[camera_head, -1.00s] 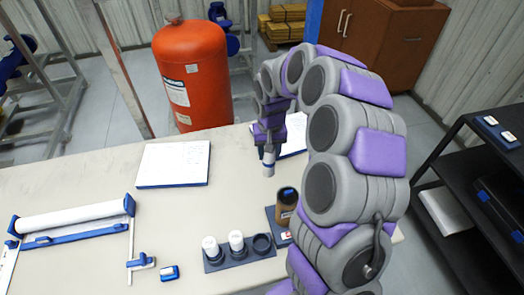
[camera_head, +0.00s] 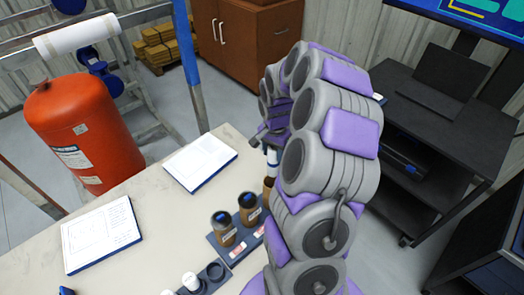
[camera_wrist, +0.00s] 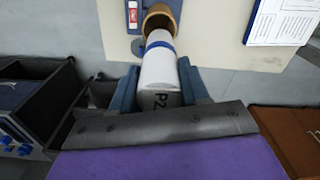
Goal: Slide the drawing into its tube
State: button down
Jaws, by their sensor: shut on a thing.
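My gripper (camera_wrist: 158,90) is shut on a rolled white drawing (camera_wrist: 160,68) with a blue band and the mark P2. In the head view, the drawing (camera_head: 272,160) hangs below my gripper (camera_head: 272,140), roughly upright. A brown open tube (camera_wrist: 163,12) lies straight beyond the drawing's far end in the wrist view, and its mouth overlaps that end. I cannot tell whether the end is inside the mouth or just short of it. In the head view the tube (camera_head: 267,187) is mostly hidden by my arm.
Two brown tubes with dark caps (camera_head: 222,228) (camera_head: 249,207) stand in a dark rack (camera_head: 234,247). Beside it, a holder (camera_head: 205,284) has white rolls and an empty ring. Two drawing boards (camera_head: 102,234) (camera_head: 201,162) lie on the bench. A black shelf cart (camera_head: 440,135) stands right.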

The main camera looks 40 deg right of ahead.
aim_at(273, 161)
jog(key=shift+f+b, duration=0.5)
jog(key=shift+f, duration=1.85)
jog(key=shift+s+a, duration=0.1)
jog(key=shift+a, duration=0.1)
